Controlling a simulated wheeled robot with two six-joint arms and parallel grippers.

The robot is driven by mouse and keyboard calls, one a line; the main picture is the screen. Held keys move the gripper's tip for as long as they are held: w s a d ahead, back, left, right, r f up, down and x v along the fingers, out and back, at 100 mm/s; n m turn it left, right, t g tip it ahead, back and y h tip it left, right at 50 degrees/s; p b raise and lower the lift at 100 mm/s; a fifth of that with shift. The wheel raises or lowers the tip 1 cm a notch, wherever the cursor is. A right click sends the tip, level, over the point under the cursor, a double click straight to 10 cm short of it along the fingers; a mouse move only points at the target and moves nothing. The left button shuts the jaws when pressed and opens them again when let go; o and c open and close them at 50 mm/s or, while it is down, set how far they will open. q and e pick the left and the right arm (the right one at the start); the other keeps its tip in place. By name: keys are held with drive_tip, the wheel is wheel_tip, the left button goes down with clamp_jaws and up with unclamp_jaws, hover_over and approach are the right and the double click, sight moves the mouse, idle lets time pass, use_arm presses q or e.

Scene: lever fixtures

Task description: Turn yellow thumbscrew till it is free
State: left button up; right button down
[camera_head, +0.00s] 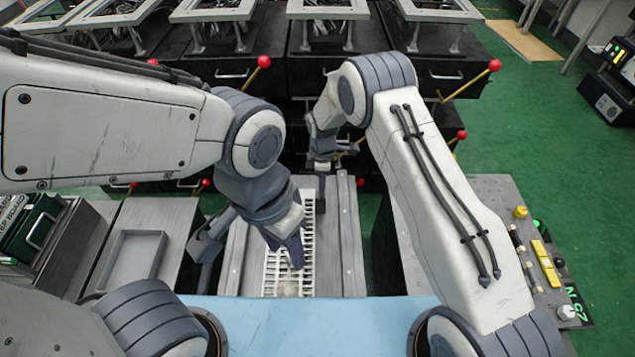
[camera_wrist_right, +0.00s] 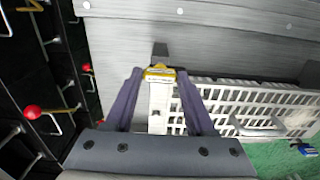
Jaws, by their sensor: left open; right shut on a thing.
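A yellow piece (camera_wrist_right: 158,74), which looks like the thumbscrew, sits on a white block between the fingertips of my right gripper (camera_wrist_right: 159,80) in the right wrist view. The gripper is shut on it. A dark post (camera_wrist_right: 160,52) stands just beyond it. In the head view my right gripper (camera_head: 322,160) is over the far end of the grey fixture, and its grip there is too small to make out. My left gripper (camera_head: 247,247) is open and empty above the near left part of the fixture's white grate (camera_head: 305,262).
Several red-knobbed levers (camera_head: 264,62) stick out from the dark drawer units behind. A grey tray (camera_head: 133,256) lies at the left. A panel at the right carries a yellow knob (camera_head: 520,211) and a yellow bar (camera_head: 546,263). A light blue surface (camera_head: 310,325) is in front.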

drive_tip(key=shift+a+r, duration=0.1)
idle(0.4)
drive_tip(key=shift+c, duration=1.2)
unclamp_jaws()
wheel_tip(320, 180, up, 10)
drive_tip(key=shift+r+p, duration=0.15)
drive_tip(key=shift+p, duration=0.15)
